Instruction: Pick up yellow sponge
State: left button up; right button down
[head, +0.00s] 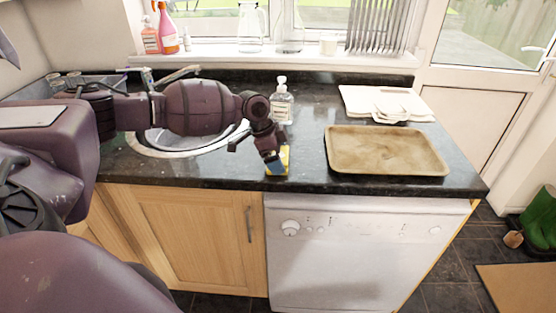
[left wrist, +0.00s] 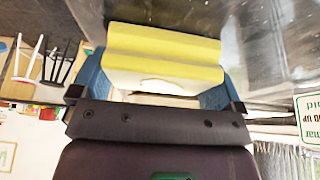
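The yellow sponge (head: 284,154) lies on the dark counter near its front edge, partly hidden by my left gripper (head: 273,160). In the left wrist view, the sponge (left wrist: 163,52) shows as a yellow block with a pale side. It lies between the two blue fingers of my left gripper (left wrist: 158,85) and fills nearly the whole space between them. The fingers stand wide apart, one on each side of it. I cannot make out firm contact. My right gripper does not show in either view.
A soap bottle (head: 281,104) stands behind the gripper. A tan tray (head: 385,152) lies to the right, with white boards (head: 360,100) behind it. The sink (head: 180,150) lies left, under my arm. Some bare counter (head: 308,150) shows between sponge and tray.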

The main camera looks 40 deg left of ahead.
pick_arm(q)
jog(key=c, duration=0.4)
notch_tip(320, 180, up, 20)
jog(key=p, duration=0.1)
jog(key=shift+p, duration=0.4)
